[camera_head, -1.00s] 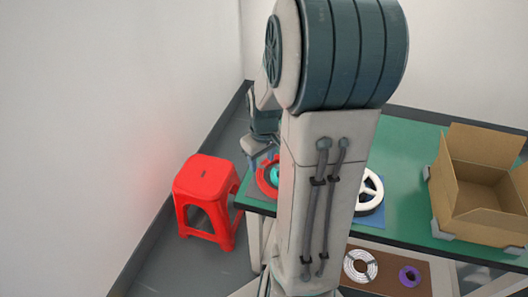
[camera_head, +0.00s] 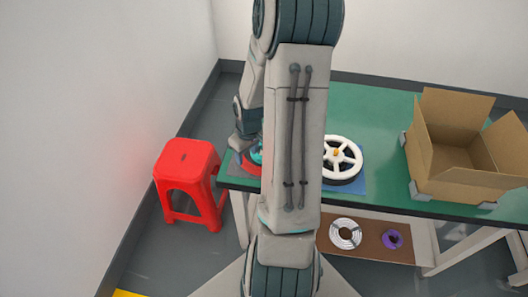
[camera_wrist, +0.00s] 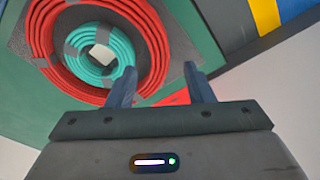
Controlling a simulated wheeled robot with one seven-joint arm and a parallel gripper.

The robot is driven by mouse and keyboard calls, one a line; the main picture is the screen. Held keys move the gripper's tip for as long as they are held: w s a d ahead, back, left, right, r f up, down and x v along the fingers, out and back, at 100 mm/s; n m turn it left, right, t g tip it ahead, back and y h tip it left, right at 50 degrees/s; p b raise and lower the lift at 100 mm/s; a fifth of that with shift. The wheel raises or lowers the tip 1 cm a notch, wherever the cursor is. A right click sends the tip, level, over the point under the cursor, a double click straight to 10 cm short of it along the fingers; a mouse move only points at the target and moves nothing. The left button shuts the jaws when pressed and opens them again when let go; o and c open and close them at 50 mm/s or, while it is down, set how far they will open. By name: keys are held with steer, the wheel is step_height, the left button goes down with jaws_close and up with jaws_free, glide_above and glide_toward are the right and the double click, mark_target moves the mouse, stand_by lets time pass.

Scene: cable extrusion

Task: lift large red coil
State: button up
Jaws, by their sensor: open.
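The large red coil (camera_wrist: 42,50) lies flat on a grey patch of the green table, around a smaller teal coil (camera_wrist: 76,45). In the head view the red coil (camera_head: 251,165) is at the table's left end, mostly hidden by my arm, with a bit of teal coil (camera_head: 256,154) beside it. My gripper (camera_wrist: 157,70) is open and empty in the wrist view. Its fingers appear on either side of the red coil's near right rim, the left one overlapping the rim in the picture. I cannot tell whether they touch it. The fingertips are hidden in the head view.
A white spool (camera_head: 341,157) stands on a blue patch right of my arm. An open cardboard box (camera_head: 455,178) is further right. A red stool (camera_head: 188,172) stands left of the table. White (camera_head: 346,233) and purple (camera_head: 393,239) coils lie on the lower shelf.

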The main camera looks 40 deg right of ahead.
mark_target(246, 163)
steer(key=shift+w+f, duration=0.15)
steer(key=shift+f, duration=1)
steer(key=shift+w+f, duration=0.1)
steer(key=shift+f, duration=1.05)
jaws_close()
steer(key=shift+r, duration=0.1)
